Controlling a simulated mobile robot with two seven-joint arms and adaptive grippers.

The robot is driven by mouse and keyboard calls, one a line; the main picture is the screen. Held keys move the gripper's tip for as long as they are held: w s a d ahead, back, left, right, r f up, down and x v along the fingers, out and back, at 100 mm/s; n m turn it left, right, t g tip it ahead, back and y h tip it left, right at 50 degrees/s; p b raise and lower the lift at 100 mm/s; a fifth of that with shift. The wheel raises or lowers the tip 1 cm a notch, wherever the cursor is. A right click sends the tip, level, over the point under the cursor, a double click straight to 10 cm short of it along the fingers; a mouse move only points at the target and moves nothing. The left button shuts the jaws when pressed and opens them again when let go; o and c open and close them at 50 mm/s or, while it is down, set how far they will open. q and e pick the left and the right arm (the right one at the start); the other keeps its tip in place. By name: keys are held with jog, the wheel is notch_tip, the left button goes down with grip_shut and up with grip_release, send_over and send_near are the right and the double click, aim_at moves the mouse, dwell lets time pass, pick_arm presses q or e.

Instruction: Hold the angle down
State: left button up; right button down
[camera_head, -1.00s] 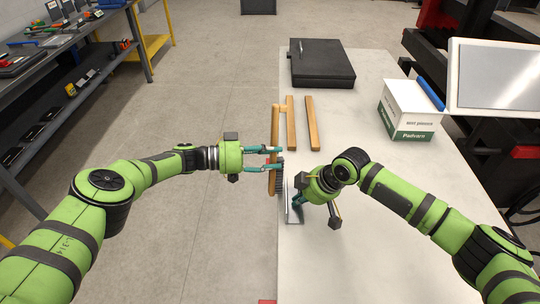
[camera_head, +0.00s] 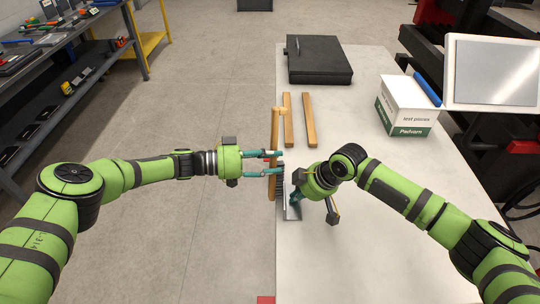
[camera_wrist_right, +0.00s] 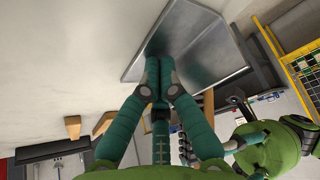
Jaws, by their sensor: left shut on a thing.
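The angle (camera_head: 292,210), a grey metal piece, lies at the left edge of the pale table. It fills the upper middle of the right wrist view (camera_wrist_right: 205,52). My right gripper (camera_head: 296,196) is over it; in the wrist view its fingers (camera_wrist_right: 160,72) are together, with their tips against the metal.
Two wooden strips (camera_head: 288,122) (camera_head: 309,122) lie on the table (camera_head: 355,240) beyond the grippers. A black case (camera_head: 319,62) is at the back. A white and green box (camera_head: 408,106) and a screen (camera_head: 493,72) stand to the right. The table's near middle is clear.

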pick_arm(q)
jog(key=shift+s+d, duration=0.1)
jog(key=shift+s, duration=2.65)
jog(key=shift+w, duration=4.05)
jog(key=w+v, duration=0.1)
jog(key=v, duration=0.6)
jog(key=shift+f, duration=0.3)
